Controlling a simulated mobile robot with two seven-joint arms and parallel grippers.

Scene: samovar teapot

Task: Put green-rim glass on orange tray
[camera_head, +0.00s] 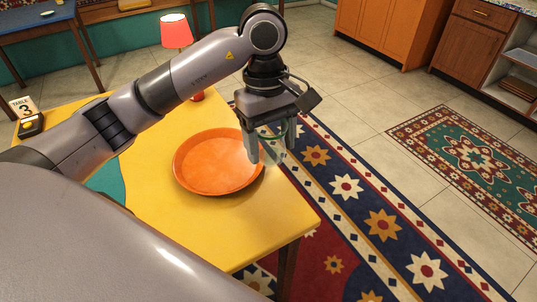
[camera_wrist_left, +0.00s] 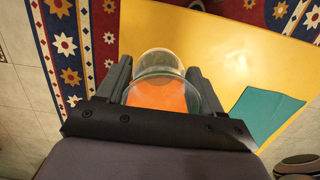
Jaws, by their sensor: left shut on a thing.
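The orange tray (camera_head: 205,165) lies on the yellow table. My left gripper (camera_head: 268,158) is shut on the green-rim glass (camera_head: 272,133), a clear glass whose green rim shows between the fingers. In the head view the gripper and glass are at the tray's right edge; the exact height above the tray cannot be told. In the left wrist view the glass (camera_wrist_left: 160,64) sits between both fingers of the gripper (camera_wrist_left: 160,85), and orange shows through it. The fingers hide parts of the glass in the head view. My right gripper is not in view.
The yellow table (camera_head: 240,225) has free room in front of the tray. A red-shaded lamp (camera_head: 176,32), a table sign (camera_head: 24,107) and a dark small box (camera_head: 31,126) stand further back. A teal cloth (camera_wrist_left: 262,113) lies on the table. Patterned rugs cover the floor.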

